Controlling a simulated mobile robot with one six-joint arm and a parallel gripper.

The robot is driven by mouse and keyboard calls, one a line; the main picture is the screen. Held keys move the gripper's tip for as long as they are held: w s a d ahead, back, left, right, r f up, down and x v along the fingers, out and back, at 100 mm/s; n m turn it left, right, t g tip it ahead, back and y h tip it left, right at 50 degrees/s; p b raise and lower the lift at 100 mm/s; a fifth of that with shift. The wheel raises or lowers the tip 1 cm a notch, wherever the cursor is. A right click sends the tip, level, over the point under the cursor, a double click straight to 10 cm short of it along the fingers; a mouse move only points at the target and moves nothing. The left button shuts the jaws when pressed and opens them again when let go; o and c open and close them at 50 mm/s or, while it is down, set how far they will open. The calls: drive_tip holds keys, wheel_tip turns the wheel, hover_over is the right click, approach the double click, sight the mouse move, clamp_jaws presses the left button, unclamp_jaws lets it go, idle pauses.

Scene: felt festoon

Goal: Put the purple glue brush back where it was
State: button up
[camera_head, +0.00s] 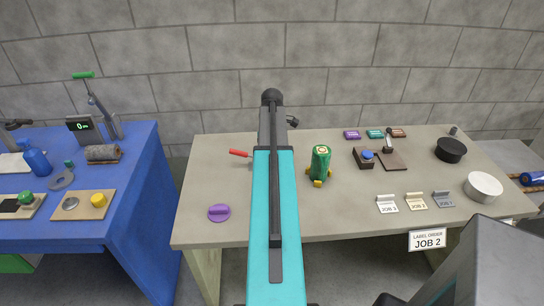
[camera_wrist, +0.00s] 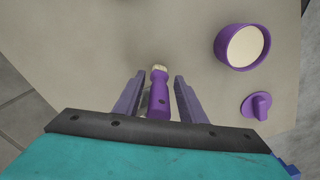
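The purple glue brush (camera_wrist: 158,98) shows in the wrist view, its pale bristle tip pointing away from my gripper. My gripper (camera_wrist: 160,80) has its two fingers on either side of the brush, with a gap on each side, so it looks open around it. I cannot tell whether the brush touches the table. A round purple pot (camera_wrist: 219,58) with a cream filling stands to the right of the brush. A purple lid with a knob (camera_wrist: 257,106) lies below the pot and also shows in the head view (camera_head: 219,212). My arm hides the brush and pot there.
The grey table (camera_head: 345,215) holds a green bottle-like object (camera_head: 320,164), a red-handled tool (camera_head: 240,153), card holders (camera_head: 387,204), a black bowl (camera_head: 451,150) and a white bowl (camera_head: 483,187). A blue bench (camera_head: 130,205) stands to the left. The front middle of the table is clear.

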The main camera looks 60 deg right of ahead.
drive_tip(key=shift+r+b, duration=1.15)
drive_tip(key=shift+r, duration=5)
